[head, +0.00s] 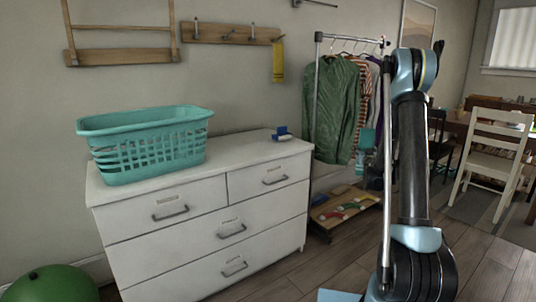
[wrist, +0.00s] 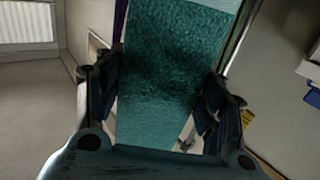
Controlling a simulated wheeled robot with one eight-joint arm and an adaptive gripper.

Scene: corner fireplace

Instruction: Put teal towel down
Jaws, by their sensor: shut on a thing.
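The teal towel (wrist: 165,75) fills the middle of the wrist view, between the two dark fingers of my gripper (wrist: 160,98). My gripper is shut on it. The towel hangs or extends away from the fingers; its far end runs out of the top of the wrist view. In the head view a small teal patch (head: 368,138), which looks like the towel, shows left of my arm, in front of the clothes rack. My arm hides part of that area, and the fingers are not clear there.
A white dresser (head: 215,232) stands at left, with a teal laundry basket (head: 150,155) and a small blue-and-white object (head: 281,134) on top. Its top is bare between them. A clothes rack (head: 317,90) with a low shoe shelf (head: 340,212) stands beside it. A white chair (head: 490,155) is at right.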

